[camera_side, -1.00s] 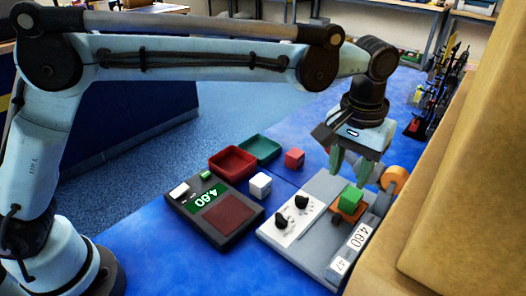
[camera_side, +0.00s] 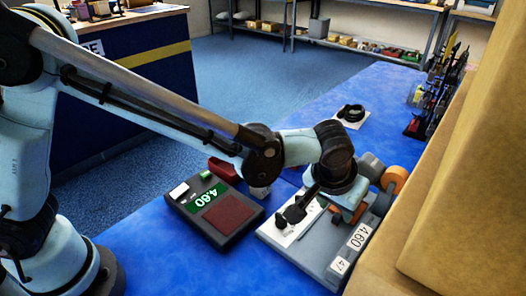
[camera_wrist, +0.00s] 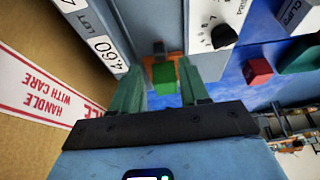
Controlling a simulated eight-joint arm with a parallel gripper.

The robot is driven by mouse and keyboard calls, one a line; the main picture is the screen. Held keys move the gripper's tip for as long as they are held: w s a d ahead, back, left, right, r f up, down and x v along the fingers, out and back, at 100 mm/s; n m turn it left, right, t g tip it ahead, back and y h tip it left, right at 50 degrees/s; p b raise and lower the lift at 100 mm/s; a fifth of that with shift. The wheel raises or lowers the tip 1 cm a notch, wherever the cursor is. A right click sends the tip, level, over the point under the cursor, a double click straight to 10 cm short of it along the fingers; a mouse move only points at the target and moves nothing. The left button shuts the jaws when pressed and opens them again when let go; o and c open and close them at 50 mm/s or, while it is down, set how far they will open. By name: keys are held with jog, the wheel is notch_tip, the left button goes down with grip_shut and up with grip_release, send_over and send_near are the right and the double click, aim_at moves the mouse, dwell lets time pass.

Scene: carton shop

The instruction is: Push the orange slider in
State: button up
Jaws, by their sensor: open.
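The orange slider (camera_wrist: 148,66) shows in the wrist view behind a green block (camera_wrist: 164,75), which hides part of it. In the side view only a bit of orange (camera_side: 334,208) shows beneath my wrist. It belongs to the grey panel (camera_side: 333,262) with dark knobs and a 4.60 label. My gripper (camera_wrist: 160,70) is open, its two green fingers apart, one on each side of the block in the wrist picture. Whether they touch the block or slider I cannot tell. In the side view my wrist hides most of the fingers.
A large cardboard box (camera_side: 460,150) stands close on the right. An orange roll (camera_side: 396,178) is behind the panel. A scale (camera_side: 222,212) reading 4.60 sits to the left. A red cube (camera_wrist: 258,71) and green tray (camera_wrist: 301,60) show in the wrist view.

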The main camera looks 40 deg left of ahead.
aim_at(338, 215)
jog(key=shift+x, duration=2.2)
jog(key=shift+c, duration=0.4)
grip_shut()
